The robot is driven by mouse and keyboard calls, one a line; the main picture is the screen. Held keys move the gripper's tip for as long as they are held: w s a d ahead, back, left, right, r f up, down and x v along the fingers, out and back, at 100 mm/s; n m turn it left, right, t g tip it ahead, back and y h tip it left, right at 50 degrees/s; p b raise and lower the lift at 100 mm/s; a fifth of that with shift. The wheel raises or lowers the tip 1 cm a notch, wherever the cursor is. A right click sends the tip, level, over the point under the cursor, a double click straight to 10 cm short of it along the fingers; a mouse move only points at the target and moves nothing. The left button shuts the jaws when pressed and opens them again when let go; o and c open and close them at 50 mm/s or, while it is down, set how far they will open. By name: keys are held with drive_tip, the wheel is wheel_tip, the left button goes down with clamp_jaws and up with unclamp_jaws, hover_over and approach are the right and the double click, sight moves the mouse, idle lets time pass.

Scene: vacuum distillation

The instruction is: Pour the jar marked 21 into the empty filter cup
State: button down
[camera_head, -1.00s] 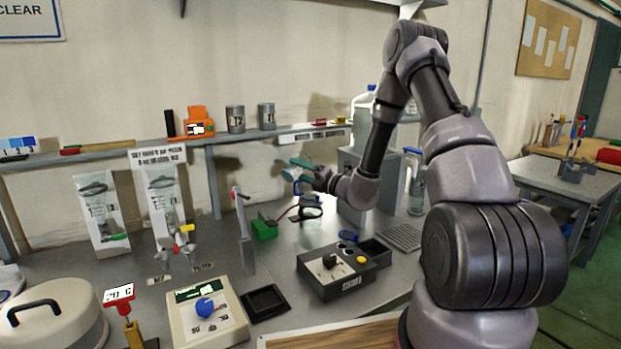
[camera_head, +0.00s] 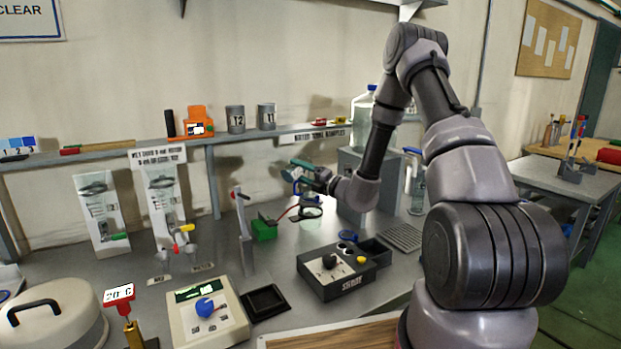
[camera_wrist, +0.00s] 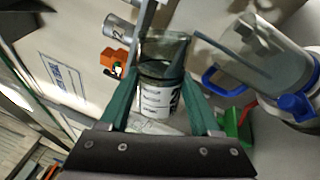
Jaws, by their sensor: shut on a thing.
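My gripper (camera_wrist: 163,112) has its green fingers closed around a jar (camera_wrist: 157,96) with a dark rim and a white label. A large dark figure on the label is partly cut off, and I cannot read it fully. In the head view my gripper (camera_head: 302,168) is above the back of the bench, and the jar is hard to make out there. I cannot tell how far the jar is tilted. Small fittings with red and yellow handles (camera_head: 183,240) stand at the left in front of picture boards. I cannot clearly make out an empty filter cup.
Jars marked 12 (camera_head: 236,120) and 11 (camera_head: 267,117) stand on the shelf beside an orange device (camera_head: 198,121). A green block (camera_head: 264,229), a dark control box (camera_head: 338,271) and a scale-like box (camera_head: 207,315) are on the bench. A large clear bottle (camera_head: 363,110) stands behind my arm.

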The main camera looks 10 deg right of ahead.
idle(0.4)
drive_tip(key=shift+w+d+r+m, duration=0.15)
drive_tip(key=shift+d+r+m, duration=0.05)
drive_tip(key=shift+m, duration=0.4)
drive_tip(key=shift+w+d+r+m, duration=0.1)
drive_tip(key=shift+d+r+m, duration=0.05)
drive_tip(key=shift+m, duration=0.45)
idle(0.8)
drive_tip(key=shift+w+d+f+m+t, duration=0.1)
drive_tip(key=shift+f+m+t, duration=0.25)
drive_tip(key=shift+m, duration=0.65)
idle(0.8)
drive_tip(key=shift+r+m+h, duration=0.1)
drive_tip(key=shift+m+h, duration=0.2)
